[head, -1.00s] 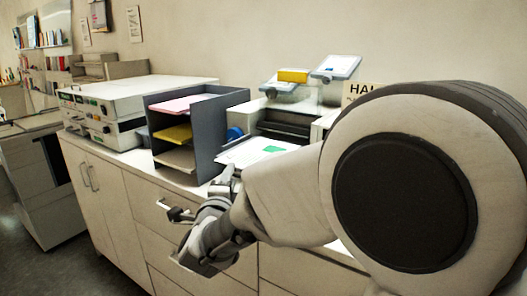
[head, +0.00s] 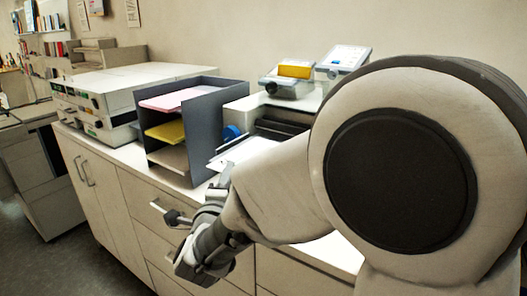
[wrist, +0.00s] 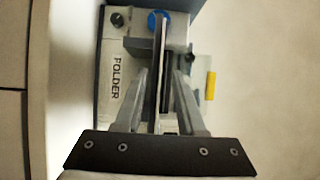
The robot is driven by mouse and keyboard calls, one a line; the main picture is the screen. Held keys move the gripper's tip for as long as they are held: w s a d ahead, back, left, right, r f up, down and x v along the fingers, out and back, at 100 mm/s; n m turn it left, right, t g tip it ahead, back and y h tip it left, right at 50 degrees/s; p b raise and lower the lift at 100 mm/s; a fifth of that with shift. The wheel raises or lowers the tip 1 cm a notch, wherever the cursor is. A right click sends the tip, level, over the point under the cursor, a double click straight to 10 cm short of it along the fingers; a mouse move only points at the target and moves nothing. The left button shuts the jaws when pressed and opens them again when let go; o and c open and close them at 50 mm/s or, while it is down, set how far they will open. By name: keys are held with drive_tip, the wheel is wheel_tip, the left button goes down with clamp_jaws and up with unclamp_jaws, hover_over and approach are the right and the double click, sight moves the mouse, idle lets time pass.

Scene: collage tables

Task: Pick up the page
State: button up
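A white page (head: 243,151) lies on the folder machine's front in the head view, and my arm hides its right part. My gripper shows in the wrist view (wrist: 160,90) with its two fingers apart. A thin flat edge runs between the fingers, seen nearly edge-on. I cannot tell whether it is the page, the tray under it, or both. A gap shows beside the fingers, and no firm grip is visible. In the head view my gripper's fingertips (head: 224,178) are close to the page's near left edge.
A dark paper sorter (head: 205,123) with pink, yellow and tan sheets stands just left of the page. The folder machine (wrist: 116,75) has a blue knob (wrist: 158,20). A white machine (head: 110,95) stands further left. Cabinet drawers (head: 140,200) lie below the counter.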

drive_tip(key=shift+w, duration=0.15)
drive_tip(key=shift+c, duration=0.3)
clamp_jaws()
